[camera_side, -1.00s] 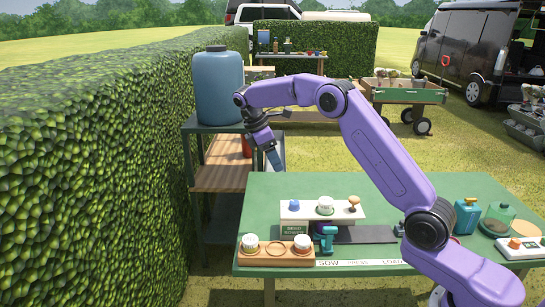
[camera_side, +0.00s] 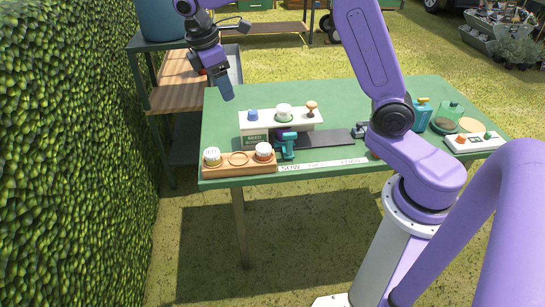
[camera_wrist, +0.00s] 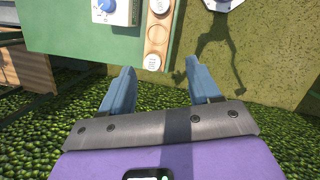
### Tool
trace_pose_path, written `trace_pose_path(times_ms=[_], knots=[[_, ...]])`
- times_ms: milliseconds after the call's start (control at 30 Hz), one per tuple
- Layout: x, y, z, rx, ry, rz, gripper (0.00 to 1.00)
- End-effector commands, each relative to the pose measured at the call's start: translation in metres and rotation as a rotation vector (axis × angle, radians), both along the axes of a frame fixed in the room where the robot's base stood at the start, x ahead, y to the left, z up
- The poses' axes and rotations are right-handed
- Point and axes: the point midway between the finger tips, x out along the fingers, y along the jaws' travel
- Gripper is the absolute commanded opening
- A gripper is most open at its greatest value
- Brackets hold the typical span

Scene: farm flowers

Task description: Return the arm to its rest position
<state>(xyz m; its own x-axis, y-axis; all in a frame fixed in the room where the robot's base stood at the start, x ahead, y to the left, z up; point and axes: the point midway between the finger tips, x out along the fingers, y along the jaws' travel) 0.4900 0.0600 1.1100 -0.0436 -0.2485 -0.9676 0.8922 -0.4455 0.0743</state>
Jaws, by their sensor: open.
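My gripper (camera_side: 221,84) is in the air above the back left part of the green table (camera_side: 330,98) in the side view, pointing down. In the wrist view my gripper (camera_wrist: 160,88) shows two blue fingers spread wide apart, with nothing between them. The wooden tray (camera_side: 240,167) with two white-topped pots lies at the table's front left corner, apart from the gripper. The tray also shows in the wrist view (camera_wrist: 156,50), beyond the fingers.
A white seed box (camera_side: 280,121) with a blue knob, a cup and a wooden-topped stamp stands behind the tray. A teal tool (camera_side: 287,146) is beside it. A blue bottle (camera_side: 421,114) and a glass dome (camera_side: 447,116) stand at the right. A hedge (camera_side: 70,130) rises at the left.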

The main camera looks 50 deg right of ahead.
Motion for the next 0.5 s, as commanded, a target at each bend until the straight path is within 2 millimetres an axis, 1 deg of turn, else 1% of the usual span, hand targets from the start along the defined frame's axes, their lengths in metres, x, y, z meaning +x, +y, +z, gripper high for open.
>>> trace_pose_path(times_ms=[33,167,200,333,467,500], knots=[[-0.017,0.008,0.003,0.014,-0.011,0.008,0.62],[-0.06,0.025,0.004,0.053,-0.037,0.017,0.62],[-0.073,0.029,0.004,0.066,-0.043,0.019,0.62],[-0.12,0.037,0.002,0.106,-0.059,0.025,0.62],[-0.168,0.037,-0.002,0.147,-0.069,0.025,0.62],[-0.183,0.036,-0.004,0.16,-0.071,0.025,0.62]])
